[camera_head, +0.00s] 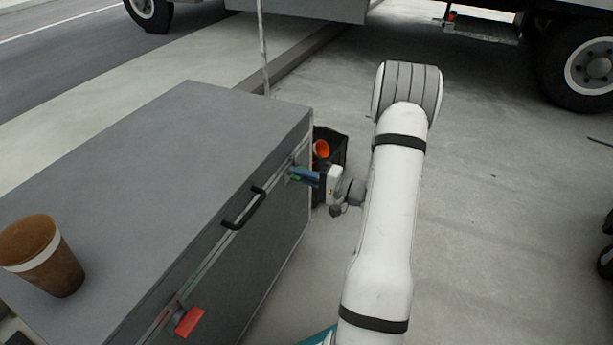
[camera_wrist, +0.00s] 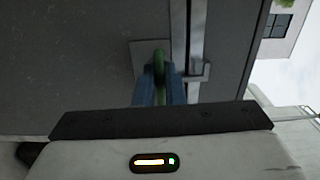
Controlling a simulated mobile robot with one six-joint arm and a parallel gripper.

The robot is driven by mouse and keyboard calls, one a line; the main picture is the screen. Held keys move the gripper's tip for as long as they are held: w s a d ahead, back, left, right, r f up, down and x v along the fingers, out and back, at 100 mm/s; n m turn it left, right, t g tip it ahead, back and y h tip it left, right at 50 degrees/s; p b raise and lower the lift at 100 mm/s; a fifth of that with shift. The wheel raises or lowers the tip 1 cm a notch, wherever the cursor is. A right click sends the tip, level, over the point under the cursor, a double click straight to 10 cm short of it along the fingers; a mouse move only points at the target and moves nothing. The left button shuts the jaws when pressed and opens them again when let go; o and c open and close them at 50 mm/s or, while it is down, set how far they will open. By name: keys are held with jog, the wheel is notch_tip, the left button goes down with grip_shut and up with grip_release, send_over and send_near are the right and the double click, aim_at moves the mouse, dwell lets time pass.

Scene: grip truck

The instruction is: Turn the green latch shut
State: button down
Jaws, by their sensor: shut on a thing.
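The green latch (camera_wrist: 159,60) is on the side face of the grey box (camera_head: 190,130), near its far right end. In the wrist view it stands between the two blue fingers of my gripper (camera_wrist: 158,84), beside a metal strip along the box seam. In the head view my gripper (camera_head: 303,175) reaches in from the right, and only a sliver of the latch (camera_head: 294,178) shows. The gripper is shut on the latch. The fingers hide much of the latch, so I cannot tell exactly how far it is turned.
A black handle (camera_head: 244,208) and a red latch (camera_head: 188,321) are on the same box face. A brown cup (camera_head: 45,262) stands on the lid. A dark crate with an orange item (camera_head: 321,149) stands behind my gripper.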

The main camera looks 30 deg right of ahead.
jog(key=c, duration=1.5)
grip_release()
jog(key=shift+s+d, duration=0.1)
jog(key=p+v, duration=0.2)
jog(key=v, duration=0.5)
jog(key=shift+s+d, duration=0.2)
jog(key=shift+s, duration=0.1)
